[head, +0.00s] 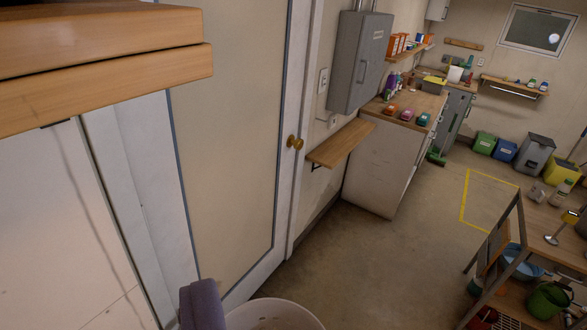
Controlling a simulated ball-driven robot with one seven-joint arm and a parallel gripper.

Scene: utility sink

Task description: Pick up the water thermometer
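I cannot make out a water thermometer in the head view. Small items on the counter (385,101), the wall shelves and the bench are too small or far to name surely. A ladle-like tool (563,228) lies on the wooden bench (540,232) at the right; I cannot tell exactly what it is. My gripper does not show in this view.
A wooden shelf (105,85) juts in close at the upper left. A closed door (232,130) with a brass knob (295,143) is ahead. A white bin (272,315) and purple cloth (202,305) are at the bottom. Open floor (400,255) lies between door and bench.

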